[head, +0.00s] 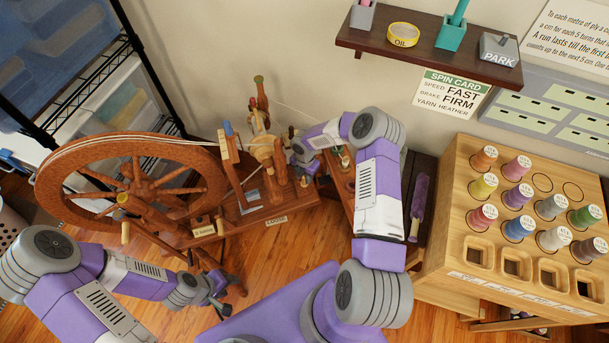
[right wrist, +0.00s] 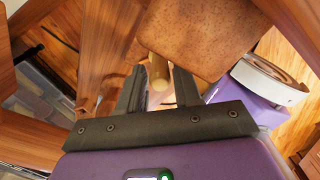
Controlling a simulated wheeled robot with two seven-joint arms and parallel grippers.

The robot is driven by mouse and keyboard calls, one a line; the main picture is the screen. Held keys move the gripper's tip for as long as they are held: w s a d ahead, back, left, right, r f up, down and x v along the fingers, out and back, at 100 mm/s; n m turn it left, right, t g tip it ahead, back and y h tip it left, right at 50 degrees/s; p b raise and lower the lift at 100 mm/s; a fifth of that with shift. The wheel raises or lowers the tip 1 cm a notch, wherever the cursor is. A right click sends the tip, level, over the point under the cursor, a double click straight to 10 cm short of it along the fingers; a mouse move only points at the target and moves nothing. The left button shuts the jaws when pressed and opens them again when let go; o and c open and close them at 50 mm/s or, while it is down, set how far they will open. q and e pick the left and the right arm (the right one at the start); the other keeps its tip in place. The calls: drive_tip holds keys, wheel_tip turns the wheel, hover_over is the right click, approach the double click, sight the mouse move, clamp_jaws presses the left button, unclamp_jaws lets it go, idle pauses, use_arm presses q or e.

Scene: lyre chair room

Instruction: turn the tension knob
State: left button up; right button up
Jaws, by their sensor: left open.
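The spinning wheel (head: 205,160) stands on the floor at the left and middle of the head view. My right gripper (head: 299,152) is at its right end by the flyer posts, mostly hidden by my own arm. In the right wrist view, a short, light wooden peg (right wrist: 159,73), possibly the tension knob, lies between the two dark fingers of my right gripper (right wrist: 157,82). I cannot tell whether the fingers touch it. The knob is not clearly visible in the head view. My left gripper (head: 222,306) is open and empty, low in front of the wheel.
A wooden spool rack (head: 450,215) with several coloured spools stands at the right. A wire rack with bins (head: 110,90) is at the far left.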

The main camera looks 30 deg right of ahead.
clamp_jaws()
drive_tip(key=shift+m, duration=0.4)
drive_tip(key=shift+m+b, duration=0.4)
drive_tip(key=shift+m, duration=2.1)
drive_tip(key=shift+o, duration=1.8)
unclamp_jaws()
